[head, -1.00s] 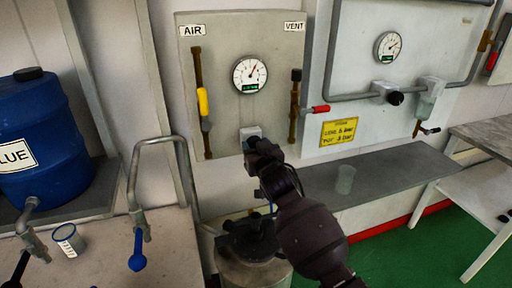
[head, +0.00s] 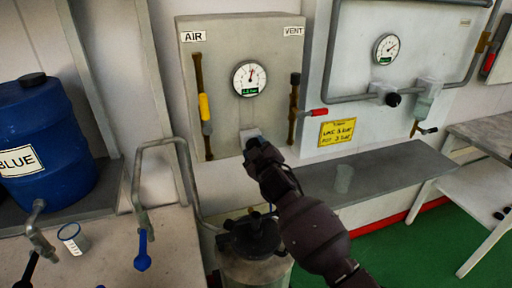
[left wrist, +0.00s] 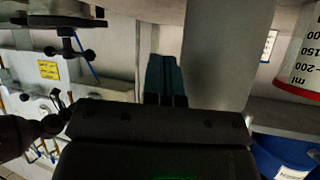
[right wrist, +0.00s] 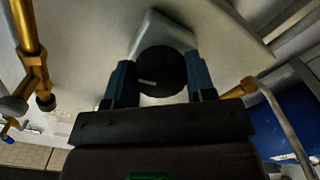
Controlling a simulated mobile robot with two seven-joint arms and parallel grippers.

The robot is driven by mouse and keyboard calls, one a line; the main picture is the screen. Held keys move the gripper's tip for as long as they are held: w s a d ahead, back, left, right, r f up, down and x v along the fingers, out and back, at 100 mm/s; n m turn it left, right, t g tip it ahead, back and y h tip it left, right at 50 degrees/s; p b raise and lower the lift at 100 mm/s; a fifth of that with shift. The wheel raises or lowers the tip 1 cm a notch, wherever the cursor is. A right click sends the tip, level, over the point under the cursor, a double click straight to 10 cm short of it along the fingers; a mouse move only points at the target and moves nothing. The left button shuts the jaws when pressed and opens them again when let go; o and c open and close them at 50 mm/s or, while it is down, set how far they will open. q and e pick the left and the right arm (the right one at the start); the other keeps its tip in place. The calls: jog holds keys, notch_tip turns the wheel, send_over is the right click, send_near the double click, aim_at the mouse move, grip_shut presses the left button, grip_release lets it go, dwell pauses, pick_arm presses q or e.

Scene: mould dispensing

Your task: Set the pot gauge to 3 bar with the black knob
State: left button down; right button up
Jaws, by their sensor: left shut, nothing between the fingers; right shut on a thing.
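The round white pot gauge (head: 249,79) is on the panel between the AIR and VENT labels. My right gripper (head: 251,146) is at the panel just below the gauge. In the right wrist view its fingers (right wrist: 161,80) are shut on the round black knob (right wrist: 161,70), one on each side. The knob is hidden by the gripper in the head view. My left gripper (left wrist: 165,62) is shut and empty in the left wrist view, away from the knob.
A yellow-handled valve (head: 204,107) and a red-handled valve (head: 316,112) flank the gauge. A second gauge (head: 387,49) with a black knob (head: 394,99) is on the right panel. A yellow sign (head: 337,132) hangs below. A lidded pot (head: 252,263) stands under my right arm.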

jog(key=shift+n, duration=0.5)
jog(key=o, duration=0.9)
jog(key=shift+o, duration=0.2)
jog(key=v, duration=1)
jog(key=shift+s, duration=0.4)
jog(key=shift+d, duration=0.1)
jog(key=shift+r, duration=0.1)
